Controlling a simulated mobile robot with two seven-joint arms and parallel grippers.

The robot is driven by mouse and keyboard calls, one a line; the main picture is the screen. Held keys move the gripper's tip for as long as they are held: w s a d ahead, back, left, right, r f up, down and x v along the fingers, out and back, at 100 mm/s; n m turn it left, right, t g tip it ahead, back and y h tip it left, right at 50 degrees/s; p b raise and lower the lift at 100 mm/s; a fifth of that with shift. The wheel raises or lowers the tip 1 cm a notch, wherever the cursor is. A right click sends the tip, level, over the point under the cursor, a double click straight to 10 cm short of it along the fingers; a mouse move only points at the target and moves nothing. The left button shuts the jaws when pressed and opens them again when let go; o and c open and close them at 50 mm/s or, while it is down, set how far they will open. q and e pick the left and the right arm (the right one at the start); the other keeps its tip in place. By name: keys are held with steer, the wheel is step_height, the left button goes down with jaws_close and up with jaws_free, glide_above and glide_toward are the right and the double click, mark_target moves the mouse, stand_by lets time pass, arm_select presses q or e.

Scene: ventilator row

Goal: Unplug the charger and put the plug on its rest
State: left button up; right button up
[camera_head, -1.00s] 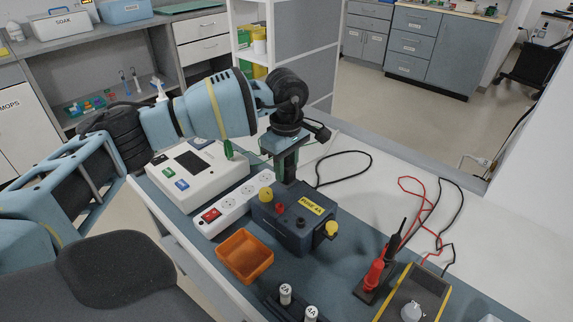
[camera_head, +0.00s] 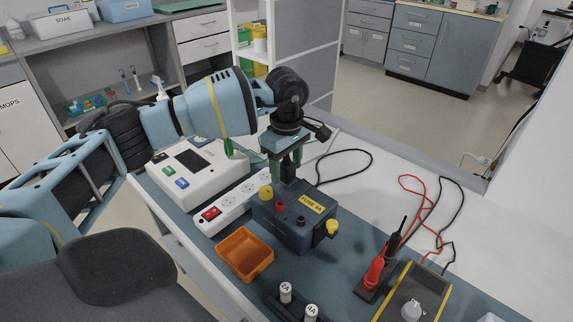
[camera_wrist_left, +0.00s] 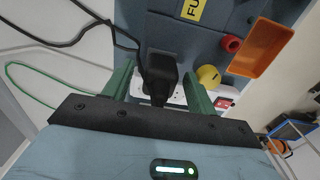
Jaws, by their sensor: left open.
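The white power strip (camera_head: 238,203) with a red switch lies on the bench, and it also shows in the left wrist view (camera_wrist_left: 178,97). In that view the black charger plug (camera_wrist_left: 161,70) stands at the strip with a black cable leading off. My left gripper (camera_wrist_left: 158,80) has its green fingers apart, one on each side of the plug, with gaps visible. In the head view my left gripper (camera_head: 284,170) points down behind the fuse box, and the plug is hidden there. I cannot make out the plug's rest. My right gripper is not in view.
The blue fuse box (camera_head: 292,222) stands close in front of the gripper. An orange tray (camera_head: 244,256), a white device (camera_head: 197,172), a probe holder (camera_head: 374,284) and a black cable loop (camera_head: 350,152) are nearby. The white bench at the right is mostly clear.

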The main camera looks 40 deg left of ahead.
mark_target(287, 157)
arm_select(q)
step_height(287, 157, up, 8)
steer(key=shift+f, duration=0.1)
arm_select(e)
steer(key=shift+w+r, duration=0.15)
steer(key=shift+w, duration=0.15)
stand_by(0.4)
